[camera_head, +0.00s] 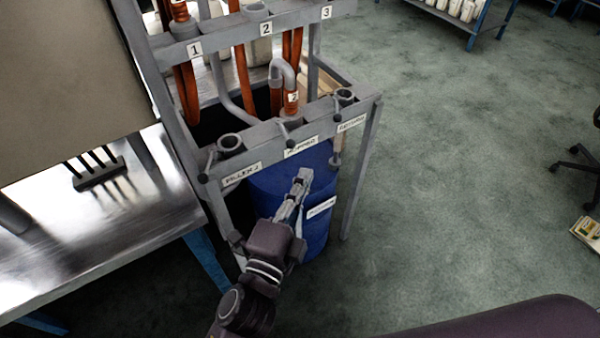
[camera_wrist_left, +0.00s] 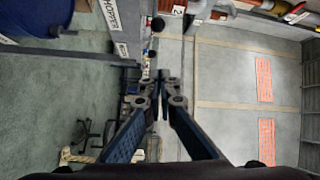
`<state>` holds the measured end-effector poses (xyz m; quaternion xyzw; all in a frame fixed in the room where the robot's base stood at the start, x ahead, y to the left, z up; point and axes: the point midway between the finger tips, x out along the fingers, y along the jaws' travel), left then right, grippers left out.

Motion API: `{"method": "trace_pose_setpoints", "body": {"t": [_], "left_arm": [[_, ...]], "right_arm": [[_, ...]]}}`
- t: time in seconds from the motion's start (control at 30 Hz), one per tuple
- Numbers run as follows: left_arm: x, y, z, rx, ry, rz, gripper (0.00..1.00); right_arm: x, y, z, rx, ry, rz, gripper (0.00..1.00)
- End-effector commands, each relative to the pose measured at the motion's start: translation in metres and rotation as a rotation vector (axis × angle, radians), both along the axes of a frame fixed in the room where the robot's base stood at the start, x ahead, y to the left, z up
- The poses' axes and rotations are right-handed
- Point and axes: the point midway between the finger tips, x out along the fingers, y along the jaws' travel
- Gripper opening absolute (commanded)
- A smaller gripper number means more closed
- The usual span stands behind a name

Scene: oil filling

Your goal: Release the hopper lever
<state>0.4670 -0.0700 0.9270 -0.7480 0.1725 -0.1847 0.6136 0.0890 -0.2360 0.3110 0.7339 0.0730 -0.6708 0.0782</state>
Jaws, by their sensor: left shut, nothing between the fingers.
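The hopper lever (camera_head: 289,133) is a short grey handle with a dark knob on the front rail of the rack, just above the HOPPER label (camera_head: 302,146). My left gripper (camera_head: 303,174) is shut and empty, with its fingertips below that label and in front of the blue barrel. In the left wrist view, the closed fingertips (camera_wrist_left: 162,76) are in the middle with nothing between them. The HOPPER label (camera_wrist_left: 111,14) shows at the top there, and a dark knob (camera_wrist_left: 157,24) is beyond the fingertips, apart from them. My right gripper is not in view.
The blue barrel (camera_head: 318,235) stands under the rack (camera_head: 371,150). Similar knobs sit near the FILLER 2 label (camera_head: 242,174) and the right-hand label (camera_head: 351,122). A metal table (camera_head: 100,235) is at left. Open floor (camera_head: 460,190) lies to the right.

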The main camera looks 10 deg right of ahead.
Motion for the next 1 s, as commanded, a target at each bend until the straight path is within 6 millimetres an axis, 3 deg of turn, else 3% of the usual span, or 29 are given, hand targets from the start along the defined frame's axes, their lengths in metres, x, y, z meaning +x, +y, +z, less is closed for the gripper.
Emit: {"method": "trace_pose_setpoints", "body": {"t": [0.47, 0.7, 1.0], "left_arm": [[0.075, -0.041, 0.006, -0.002, -0.001, -0.001, 0.00], [0.080, -0.011, -0.001, 0.001, 0.002, 0.000, 0.00], [0.082, -0.003, -0.002, -0.002, 0.002, 0.000, 0.00]], "right_arm": [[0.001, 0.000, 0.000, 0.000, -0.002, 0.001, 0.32], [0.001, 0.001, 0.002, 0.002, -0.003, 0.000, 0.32], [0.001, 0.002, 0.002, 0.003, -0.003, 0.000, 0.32]]}}
